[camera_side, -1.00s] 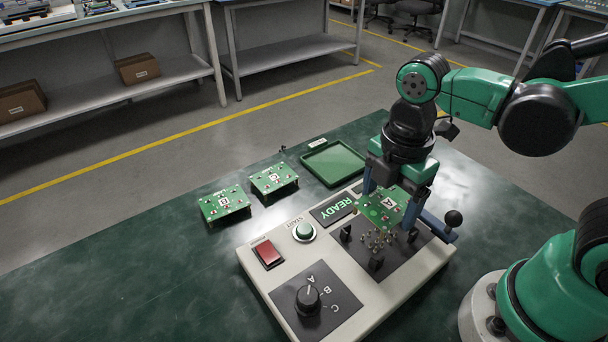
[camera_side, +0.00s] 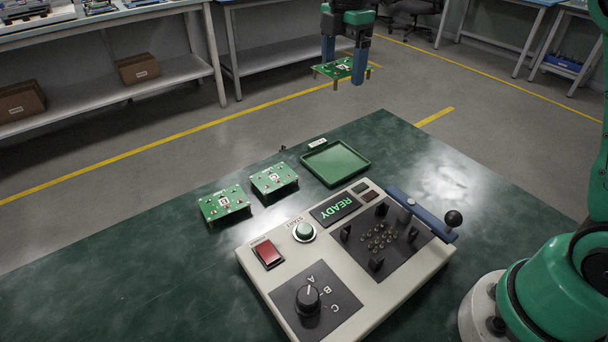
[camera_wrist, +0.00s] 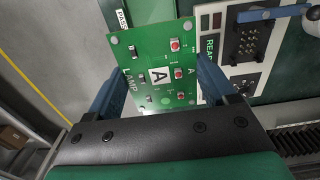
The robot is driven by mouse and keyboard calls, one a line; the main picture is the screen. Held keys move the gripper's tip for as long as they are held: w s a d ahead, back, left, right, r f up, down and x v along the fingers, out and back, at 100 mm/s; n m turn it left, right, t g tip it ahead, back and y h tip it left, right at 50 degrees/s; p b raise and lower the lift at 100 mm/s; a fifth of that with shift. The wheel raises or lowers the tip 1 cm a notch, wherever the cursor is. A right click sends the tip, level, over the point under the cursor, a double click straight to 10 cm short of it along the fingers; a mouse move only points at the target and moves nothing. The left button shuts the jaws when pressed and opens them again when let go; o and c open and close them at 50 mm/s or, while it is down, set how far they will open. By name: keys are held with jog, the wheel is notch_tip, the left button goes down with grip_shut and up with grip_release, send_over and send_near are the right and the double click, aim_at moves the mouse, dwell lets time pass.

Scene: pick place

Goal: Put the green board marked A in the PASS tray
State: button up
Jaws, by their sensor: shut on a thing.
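The green board marked A (camera_side: 340,68) is held in my gripper (camera_side: 343,72), high above the table. In the wrist view the board (camera_wrist: 140,48) shows its white A label, the word LAMP and red buttons, with the blue fingers of my gripper (camera_wrist: 158,88) on either side. The PASS tray (camera_side: 361,176) is a green, shallow, empty tray on the table behind the test box. In the wrist view the PASS label (camera_wrist: 122,19) shows, and the board hides part of the tray (camera_wrist: 148,10).
The test box (camera_side: 262,297) has a READY display (camera_side: 335,208), a START button, a red switch and a dial. Its blue lever (camera_side: 420,212) lies at the right, and its pin nest is empty. Two other green boards (camera_side: 224,203) (camera_side: 274,179) stand left of the tray.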

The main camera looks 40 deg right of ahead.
aim_at(335, 163)
jog(key=shift+w+d+r, duration=0.3)
jog(key=shift+w+d, duration=0.4)
jog(key=shift+d, duration=0.05)
jog(key=shift+w+d+f, duration=0.1)
jog(key=shift+f, duration=0.2)
notch_tip(335, 163, down, 19)
jog(key=shift+f, duration=0.1)
jog(key=shift+f, duration=0.15)
jog(key=o, duration=0.8)
